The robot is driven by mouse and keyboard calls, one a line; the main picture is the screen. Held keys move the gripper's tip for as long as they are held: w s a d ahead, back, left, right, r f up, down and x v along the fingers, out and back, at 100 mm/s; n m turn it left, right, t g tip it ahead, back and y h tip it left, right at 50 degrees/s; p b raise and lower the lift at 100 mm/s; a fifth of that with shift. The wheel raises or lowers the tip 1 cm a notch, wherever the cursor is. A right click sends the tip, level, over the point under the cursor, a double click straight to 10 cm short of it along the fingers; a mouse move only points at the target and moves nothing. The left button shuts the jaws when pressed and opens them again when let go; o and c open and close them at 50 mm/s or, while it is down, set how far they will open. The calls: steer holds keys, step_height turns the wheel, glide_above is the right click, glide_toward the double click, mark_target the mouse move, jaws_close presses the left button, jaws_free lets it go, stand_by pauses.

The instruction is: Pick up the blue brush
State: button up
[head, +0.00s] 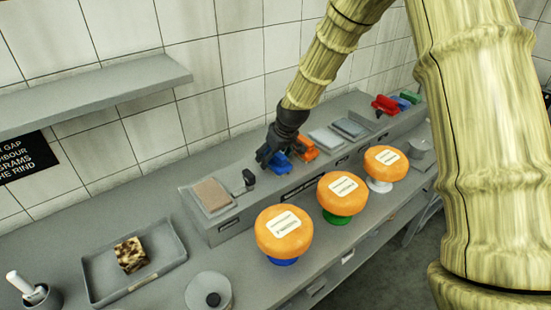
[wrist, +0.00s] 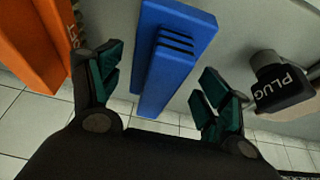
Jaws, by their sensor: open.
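The blue brush (head: 277,161) lies on the raised grey shelf at the back of the counter, just under my gripper (head: 266,156). In the wrist view the blue brush (wrist: 170,62) runs lengthwise between the two fingers of my gripper (wrist: 160,85), with dark slots across its side. The fingers are apart on both sides of it, with a gap showing to each. Whether the fingertips reach down past the brush's top is hard to tell. In the head view my gripper partly hides the brush.
An orange brush-like block (head: 303,147) lies close beside the brush, and a black PLUG piece (wrist: 283,83) stands on the other side. Three orange cheese wheels (head: 284,233) stand in front on coloured bases. A tray (head: 165,281) sits at the left. Red and green pieces (head: 385,104) lie farther right.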

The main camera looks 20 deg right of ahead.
steer(key=shift+w+a+f, duration=0.1)
steer(key=shift+w+f, duration=0.9)
steer(key=shift+f, duration=0.25)
steer(key=shift+s+r, duration=0.3)
steer(key=shift+s, duration=0.1)
steer(key=shift+s+r, duration=0.1)
steer(key=shift+c, duration=1)
steer(key=shift+w+f, duration=0.25)
steer(key=c, duration=1)
steer(key=shift+s+r, duration=0.1)
steer(key=shift+r, duration=0.05)
steer(key=shift+r, duration=0.25)
step_height(320, 180, up, 9)
steer(key=b, duration=0.3)
steer(key=shift+r, duration=0.2)
